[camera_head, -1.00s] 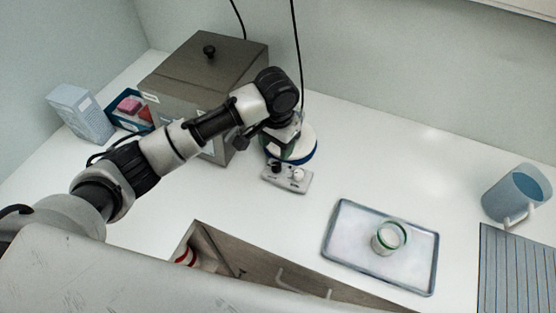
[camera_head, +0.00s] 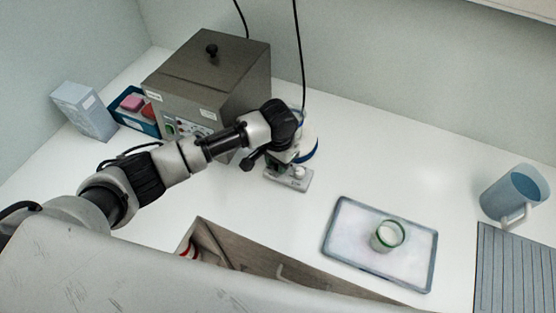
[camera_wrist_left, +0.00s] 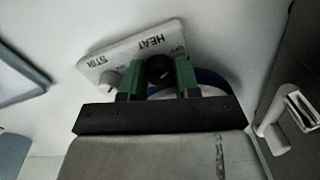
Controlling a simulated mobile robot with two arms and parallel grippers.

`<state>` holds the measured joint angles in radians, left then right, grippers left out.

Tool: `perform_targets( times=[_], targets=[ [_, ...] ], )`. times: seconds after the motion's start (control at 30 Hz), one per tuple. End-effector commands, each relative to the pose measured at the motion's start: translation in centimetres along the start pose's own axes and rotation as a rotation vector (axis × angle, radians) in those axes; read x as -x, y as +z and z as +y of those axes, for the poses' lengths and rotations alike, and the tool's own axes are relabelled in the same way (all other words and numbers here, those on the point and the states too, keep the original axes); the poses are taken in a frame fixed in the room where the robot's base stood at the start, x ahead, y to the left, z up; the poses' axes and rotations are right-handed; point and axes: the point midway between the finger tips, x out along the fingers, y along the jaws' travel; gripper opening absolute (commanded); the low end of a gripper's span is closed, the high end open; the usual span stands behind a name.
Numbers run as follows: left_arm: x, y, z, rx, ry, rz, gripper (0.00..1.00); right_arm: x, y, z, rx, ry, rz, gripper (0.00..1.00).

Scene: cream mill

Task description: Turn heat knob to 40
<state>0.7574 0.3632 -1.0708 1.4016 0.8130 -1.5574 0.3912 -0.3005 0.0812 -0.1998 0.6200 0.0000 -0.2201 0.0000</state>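The stirring hot plate's control panel (camera_head: 290,180) sticks out toward the front of the white counter, and its white stir knob (camera_head: 299,172) shows there. In the left wrist view the panel carries HEAT and STIR labels. The black heat knob (camera_wrist_left: 159,69) lies between the green fingertips of my left gripper (camera_wrist_left: 158,77). The fingers are apart, one on each side of the knob, and I cannot tell whether they touch it. The pale stir knob (camera_wrist_left: 109,78) is beside one finger. The heat scale and pointer are not readable. My right gripper is out of view.
A grey metal box (camera_head: 215,75) stands behind my left arm, with a blue bin (camera_head: 133,109) and carton (camera_head: 83,110) left of it. A tray (camera_head: 347,254) with a green-rimmed jar (camera_head: 388,236) and a blue jug (camera_head: 516,192) are to the right.

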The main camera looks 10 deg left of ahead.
Motion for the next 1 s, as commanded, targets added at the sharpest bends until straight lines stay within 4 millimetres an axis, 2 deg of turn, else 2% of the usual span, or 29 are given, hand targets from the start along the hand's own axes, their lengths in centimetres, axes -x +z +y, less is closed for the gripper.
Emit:
perform_targets(
  times=[0.03, 0.17, 0.5, 0.73, 0.77, 0.8, 0.9, 1.0],
  targets=[
    [0.0, 0.0, 0.0, 0.000, 0.000, 0.000, 0.24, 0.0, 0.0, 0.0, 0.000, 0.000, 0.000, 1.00],
    [0.0, 0.0, 0.0, 0.000, 0.000, 0.000, 0.05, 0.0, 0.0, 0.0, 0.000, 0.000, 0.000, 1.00],
    [0.1, 0.0, 0.0, -0.138, 0.000, -0.002, 0.05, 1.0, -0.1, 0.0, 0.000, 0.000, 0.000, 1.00],
    [0.0, 0.0, 0.0, -0.141, 0.000, -0.002, 0.05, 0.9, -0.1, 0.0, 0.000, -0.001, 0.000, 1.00],
    [0.0, 0.0, 0.0, -0.141, 0.000, -0.001, 0.30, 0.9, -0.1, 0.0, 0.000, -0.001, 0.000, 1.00],
    [0.0, 0.0, 0.0, -0.140, 0.000, -0.001, 0.36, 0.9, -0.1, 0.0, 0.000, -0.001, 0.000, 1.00],
    [0.0, 0.0, 0.0, -0.140, 0.000, -0.001, 0.52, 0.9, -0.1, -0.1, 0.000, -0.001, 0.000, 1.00],
    [0.0, 0.0, 0.0, -0.140, 0.000, -0.001, 0.54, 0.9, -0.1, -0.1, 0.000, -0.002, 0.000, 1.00]
  ],
)
